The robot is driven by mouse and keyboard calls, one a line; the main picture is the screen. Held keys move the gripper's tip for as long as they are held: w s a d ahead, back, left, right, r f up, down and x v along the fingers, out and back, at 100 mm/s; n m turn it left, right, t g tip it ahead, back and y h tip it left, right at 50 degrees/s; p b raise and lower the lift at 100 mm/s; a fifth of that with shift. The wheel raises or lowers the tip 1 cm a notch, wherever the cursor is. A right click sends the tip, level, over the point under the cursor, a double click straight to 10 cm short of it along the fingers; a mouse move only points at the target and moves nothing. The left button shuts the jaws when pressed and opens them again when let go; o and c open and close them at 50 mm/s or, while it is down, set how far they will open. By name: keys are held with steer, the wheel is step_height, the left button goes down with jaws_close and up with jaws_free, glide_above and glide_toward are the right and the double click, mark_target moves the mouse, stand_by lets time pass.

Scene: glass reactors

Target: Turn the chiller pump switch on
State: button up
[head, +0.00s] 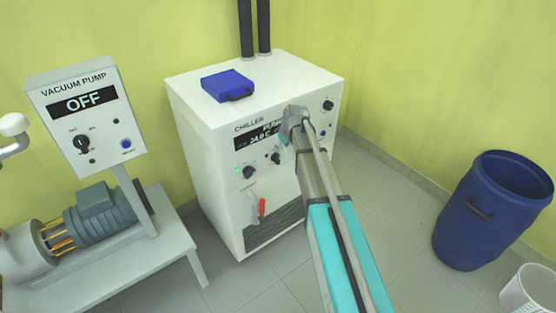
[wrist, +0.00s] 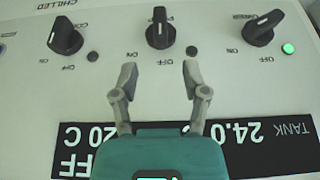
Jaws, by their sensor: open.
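The chiller (head: 215,150) is a white cabinet with a front panel of black knobs. In the wrist view the panel is upside down. A middle black knob (wrist: 160,28) has its handle upright in the picture, in line with the OFF mark, and a dark lamp (wrist: 191,50) beside it. The label by it is mostly hidden, so I cannot read it as pump. This knob also seems to show in the head view (head: 276,158). My gripper (wrist: 160,73) is open and empty, its fingertips apart on either side of the knob's line, short of the knob.
Another knob (wrist: 264,27) has a lit green lamp (wrist: 288,48); a third knob (wrist: 65,36) has a dark lamp. A blue case (head: 227,84) lies on the chiller. The vacuum pump (head: 85,115) reads OFF at left. A blue drum (head: 490,210) stands at right; floor between is clear.

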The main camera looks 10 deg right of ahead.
mark_target(278, 155)
steer(key=shift+b+x, duration=2.85)
steer(key=shift+x, duration=0.55)
jaws_close()
